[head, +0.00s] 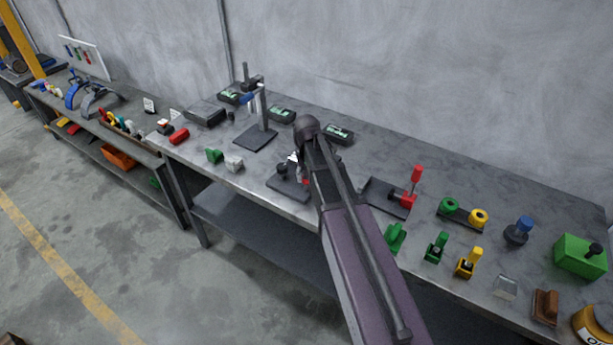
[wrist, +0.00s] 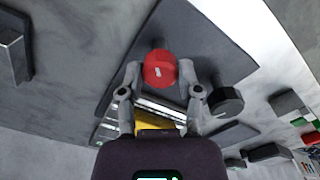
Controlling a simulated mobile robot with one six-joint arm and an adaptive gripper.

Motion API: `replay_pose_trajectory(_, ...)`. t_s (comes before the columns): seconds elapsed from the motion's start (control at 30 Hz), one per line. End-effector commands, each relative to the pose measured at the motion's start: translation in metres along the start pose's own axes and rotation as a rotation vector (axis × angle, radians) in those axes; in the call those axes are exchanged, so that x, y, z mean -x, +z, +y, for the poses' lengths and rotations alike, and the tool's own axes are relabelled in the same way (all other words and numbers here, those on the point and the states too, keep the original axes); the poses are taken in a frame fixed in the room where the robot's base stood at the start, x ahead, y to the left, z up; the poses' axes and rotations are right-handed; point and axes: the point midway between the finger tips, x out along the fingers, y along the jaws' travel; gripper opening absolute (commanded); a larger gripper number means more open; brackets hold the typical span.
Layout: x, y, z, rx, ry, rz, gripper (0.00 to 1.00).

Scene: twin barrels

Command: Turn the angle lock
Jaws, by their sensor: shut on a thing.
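The angle lock appears to be the fixture with a red round knob (wrist: 160,68) on a dark base plate (wrist: 215,45) in the wrist view. The knob's face carries a small white mark. My gripper (wrist: 161,75) is shut on the red knob, with one finger on each side of it. A black knob (wrist: 226,102) stands to the right of the right finger. A yellow part (wrist: 154,121) shows below the red knob. In the head view the fixture's dark plate (head: 287,189) lies near the bench's front edge, and my arm hides part of it.
On the bench, a stand with a post (head: 263,110) is to the left, and a plate with a red upright handle (head: 415,175) is to the right. A grey wall closes the back.

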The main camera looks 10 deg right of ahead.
Motion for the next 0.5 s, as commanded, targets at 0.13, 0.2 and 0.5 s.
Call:
replay_pose_trajectory(0.13, -0.0003, 0.0009, 0.0003, 0.138, 0.001, -0.001, 0.00)
replay_pose_trajectory(0.2, -0.0003, 0.0009, 0.0003, 0.205, 0.001, -0.002, 0.00)
replay_pose_trajectory(0.5, -0.0004, 0.0010, 0.0003, 0.485, 0.000, -0.002, 0.00)
